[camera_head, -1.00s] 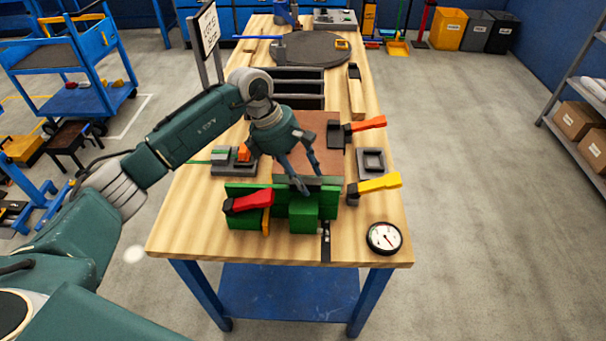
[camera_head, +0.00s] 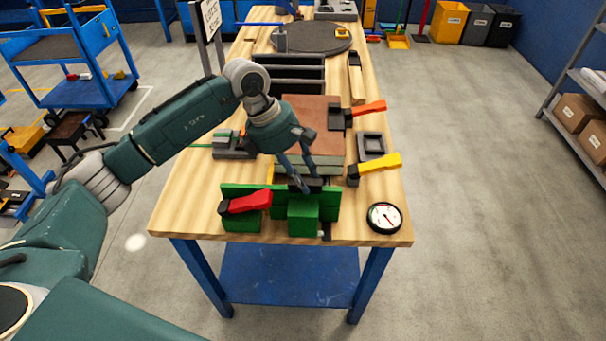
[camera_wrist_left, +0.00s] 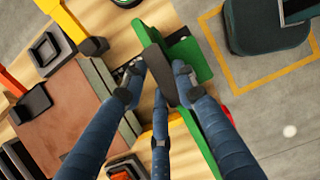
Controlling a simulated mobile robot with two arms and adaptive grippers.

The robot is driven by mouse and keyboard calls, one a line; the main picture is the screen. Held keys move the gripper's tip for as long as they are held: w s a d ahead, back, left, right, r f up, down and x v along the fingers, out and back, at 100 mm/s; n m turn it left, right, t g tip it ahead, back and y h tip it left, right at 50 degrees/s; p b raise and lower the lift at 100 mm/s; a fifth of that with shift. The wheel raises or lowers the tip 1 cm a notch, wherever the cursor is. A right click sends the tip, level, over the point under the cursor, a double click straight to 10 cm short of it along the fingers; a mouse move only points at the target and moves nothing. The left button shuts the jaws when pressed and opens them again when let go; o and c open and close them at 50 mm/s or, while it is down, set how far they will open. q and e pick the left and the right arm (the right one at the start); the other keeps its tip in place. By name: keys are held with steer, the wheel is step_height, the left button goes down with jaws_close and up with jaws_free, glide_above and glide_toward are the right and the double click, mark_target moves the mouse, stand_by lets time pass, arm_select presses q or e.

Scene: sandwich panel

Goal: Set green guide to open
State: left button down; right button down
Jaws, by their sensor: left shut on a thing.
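The green guide (camera_head: 304,216) is a green upright fence with a block in front, near the front edge of the wooden table. It also shows in the wrist view (camera_wrist_left: 203,128). My left gripper (camera_head: 303,186) reaches down at its rear side. In the wrist view my left gripper (camera_wrist_left: 157,76) has its fingers shut around a dark grey tab (camera_wrist_left: 157,64) on the guide. A gap separates the guide from the layered panel (camera_head: 312,110) behind it. A short dark rail end (camera_head: 325,231) shows in front of the guide. My right gripper is out of view.
A red handle (camera_head: 250,203) sits at the guide's left. Yellow (camera_head: 380,163) and orange (camera_head: 368,107) clamp handles stand along the panel's right side. A round gauge (camera_head: 384,217) lies at the front right corner. An orange-buttoned box (camera_head: 232,146) is left of the panel.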

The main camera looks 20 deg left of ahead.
arm_select(q)
steer(key=shift+w+a, duration=0.1)
steer(key=shift+w, duration=0.2)
steer(key=c, duration=1.3)
jaws_free()
steer(key=shift+c, duration=0.2)
steer(key=shift+s+r, duration=0.1)
steer(key=v, duration=1.2)
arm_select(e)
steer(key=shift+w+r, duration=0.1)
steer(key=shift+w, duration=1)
arm_select(q)
steer(key=shift+s, duration=0.15)
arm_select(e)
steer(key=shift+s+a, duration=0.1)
